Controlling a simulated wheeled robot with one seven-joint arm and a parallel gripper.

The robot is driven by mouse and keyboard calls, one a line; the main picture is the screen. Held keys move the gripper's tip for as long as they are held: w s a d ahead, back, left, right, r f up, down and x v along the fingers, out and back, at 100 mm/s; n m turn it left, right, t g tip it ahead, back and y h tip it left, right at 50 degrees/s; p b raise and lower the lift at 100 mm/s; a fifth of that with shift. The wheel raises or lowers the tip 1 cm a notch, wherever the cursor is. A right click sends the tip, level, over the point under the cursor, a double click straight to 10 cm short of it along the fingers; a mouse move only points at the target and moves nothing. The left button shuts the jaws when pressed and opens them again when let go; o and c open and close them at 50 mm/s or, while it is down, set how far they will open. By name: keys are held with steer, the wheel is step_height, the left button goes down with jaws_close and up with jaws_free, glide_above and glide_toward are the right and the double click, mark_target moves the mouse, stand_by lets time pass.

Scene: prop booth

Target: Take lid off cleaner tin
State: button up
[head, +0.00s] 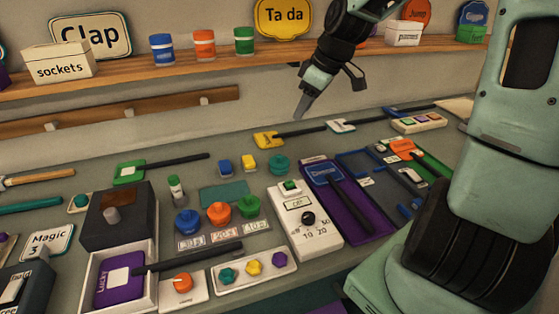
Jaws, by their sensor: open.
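I see no readable label that says cleaner, so I cannot tell which container is the cleaner tin. Three small round tins stand upright on the shelf: a blue tin (163,49), an orange tin (204,44) and a green tin (244,41), each with a cap in its own colour on top. A small pale cylinder with a green cap (175,188) stands on the bench. My gripper (330,93) is open and empty, its fingers apart, in front of the wall and above the back of the bench. It touches none of these.
A wooden shelf (130,75) runs along the wall with signs and a sockets box (58,63). My arm covers the right side.

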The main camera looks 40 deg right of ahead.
steer(key=b, duration=0.3)
glide_above(279, 156)
steer(key=s+d, duration=0.1)
steer(key=s, duration=0.2)
steer(key=f, duration=1)
steer(key=shift+w+d+f, duration=0.1)
steer(key=shift+w+f, duration=0.15)
steer(key=shift+f, duration=0.1)
steer(key=shift+x, duration=2.95)
steer(key=shift+w+d+r, duration=0.1)
steer(key=shift+d, duration=0.05)
steer(key=shift+c, duration=0.3)
jaws_close()
